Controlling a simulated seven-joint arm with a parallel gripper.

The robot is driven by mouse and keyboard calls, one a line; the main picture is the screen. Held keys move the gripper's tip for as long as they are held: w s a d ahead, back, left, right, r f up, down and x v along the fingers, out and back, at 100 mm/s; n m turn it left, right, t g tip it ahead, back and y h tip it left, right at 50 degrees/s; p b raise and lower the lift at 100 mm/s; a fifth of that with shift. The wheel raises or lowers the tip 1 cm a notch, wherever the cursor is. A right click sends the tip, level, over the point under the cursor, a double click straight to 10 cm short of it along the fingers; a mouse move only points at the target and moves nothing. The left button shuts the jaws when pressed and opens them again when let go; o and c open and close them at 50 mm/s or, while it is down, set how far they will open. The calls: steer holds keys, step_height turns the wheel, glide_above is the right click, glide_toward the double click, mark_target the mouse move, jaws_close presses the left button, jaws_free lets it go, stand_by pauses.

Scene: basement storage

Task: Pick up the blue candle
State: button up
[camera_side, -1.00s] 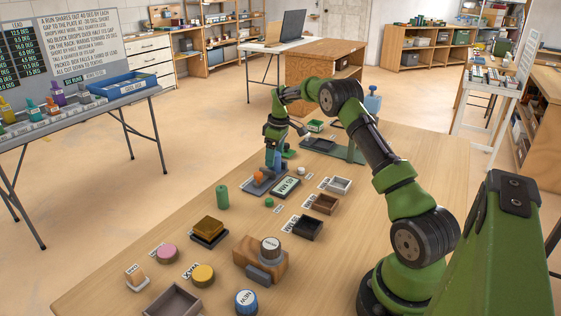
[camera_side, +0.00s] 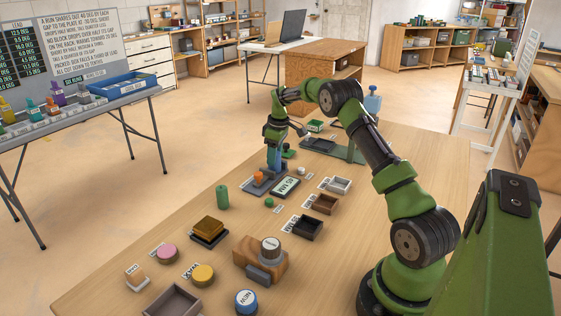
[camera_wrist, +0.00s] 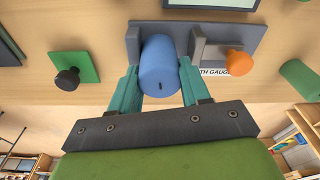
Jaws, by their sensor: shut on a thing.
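The blue candle (camera_wrist: 159,67) is a smooth cylinder with a small dark wick, seen end-on in the wrist view. My gripper (camera_wrist: 160,82) is shut on it, with a teal finger on each side. In the side view my gripper (camera_side: 276,148) is over the gauge at the far part of the table, and the candle (camera_side: 273,158) shows as a small blue patch. The grey gauge (camera_wrist: 222,32) has upright blocks on both sides of the candle and an orange knob (camera_wrist: 239,62). I cannot tell whether the candle touches the gauge.
A display panel (camera_side: 287,187) lies right beside the gauge. A green cylinder (camera_side: 222,197) stands to the front left. Small open trays (camera_side: 323,205) line the right. A wooden block (camera_side: 247,259) and coloured round pieces (camera_side: 203,275) are nearer. Bare table lies on the left.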

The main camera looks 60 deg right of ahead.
step_height(320, 180, up, 4)
steer(key=shift+s+f, duration=0.15)
steer(key=shift+f, duration=0.05)
steer(key=s+a+r, duration=0.1)
steer(key=s+a, duration=0.7)
steer(key=s, duration=0.5)
steer(key=s+a+m+h, duration=0.1)
steer(key=s+m, duration=0.7)
steer(key=s, duration=1.1)
steer(key=shift+m, duration=0.5)
steer(key=shift+w+d+f, duration=0.9)
steer(key=shift+w+d, duration=0.75)
steer(key=shift+d, duration=0.4)
steer(key=shift+w+d+f, duration=0.85)
steer(key=shift+w+d, duration=0.75)
steer(key=shift+d, duration=0.45)
steer(key=shift+w+d+f, duration=0.9)
steer(key=shift+w+d, duration=0.75)
steer(key=shift+d, duration=0.4)
